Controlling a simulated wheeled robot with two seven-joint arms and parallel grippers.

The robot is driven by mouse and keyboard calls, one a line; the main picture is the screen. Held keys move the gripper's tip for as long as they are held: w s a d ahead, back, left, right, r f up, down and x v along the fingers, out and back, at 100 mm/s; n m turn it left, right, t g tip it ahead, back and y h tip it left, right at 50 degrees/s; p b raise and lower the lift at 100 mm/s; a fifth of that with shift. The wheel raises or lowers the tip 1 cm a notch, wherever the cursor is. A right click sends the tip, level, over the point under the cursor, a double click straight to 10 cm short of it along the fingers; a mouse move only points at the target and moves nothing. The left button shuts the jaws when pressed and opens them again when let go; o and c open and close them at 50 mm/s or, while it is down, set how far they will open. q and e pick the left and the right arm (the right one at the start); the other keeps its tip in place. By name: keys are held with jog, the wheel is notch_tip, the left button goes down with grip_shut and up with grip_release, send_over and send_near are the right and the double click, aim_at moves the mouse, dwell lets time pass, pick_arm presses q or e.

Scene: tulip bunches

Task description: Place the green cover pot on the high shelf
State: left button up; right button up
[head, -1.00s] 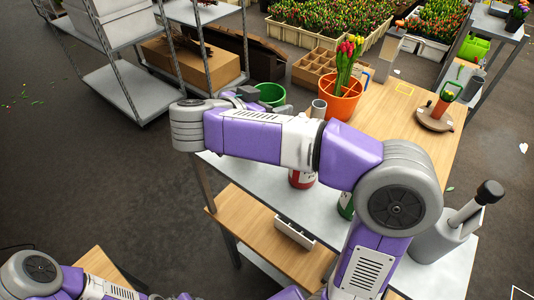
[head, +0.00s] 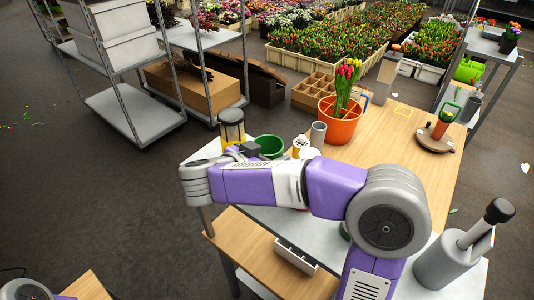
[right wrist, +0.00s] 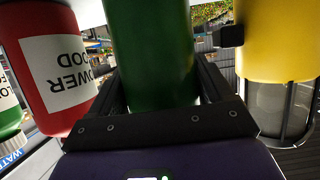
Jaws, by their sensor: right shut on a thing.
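The green cover pot (head: 270,147) shows in the head view at the table's far left part, beside the front end of my right arm. My right gripper (head: 253,149) is at the pot's left side. In the right wrist view a green wall of the pot (right wrist: 150,50) fills the space between the dark fingers, and the gripper is shut on it. The pot's underside is hidden, and I cannot tell whether it touches the tabletop. My left gripper is not in view.
A yellow lantern (head: 232,125) stands close left of the pot. A red bottle (right wrist: 55,65) is close by in the wrist view. An orange pot of tulips (head: 340,122) stands on the table (head: 415,115). A metal rack (head: 135,112) with white boxes stands left.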

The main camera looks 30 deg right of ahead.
jog(key=o, duration=1)
jog(key=shift+f, duration=0.15)
jog(key=shift+a+r, duration=0.1)
jog(key=shift+r, duration=0.2)
jog(key=p+v, duration=0.1)
jog(key=v, duration=1)
jog(key=shift+s+a+r, duration=0.1)
jog(key=shift+a+r, duration=0.1)
jog(key=shift+a, duration=0.15)
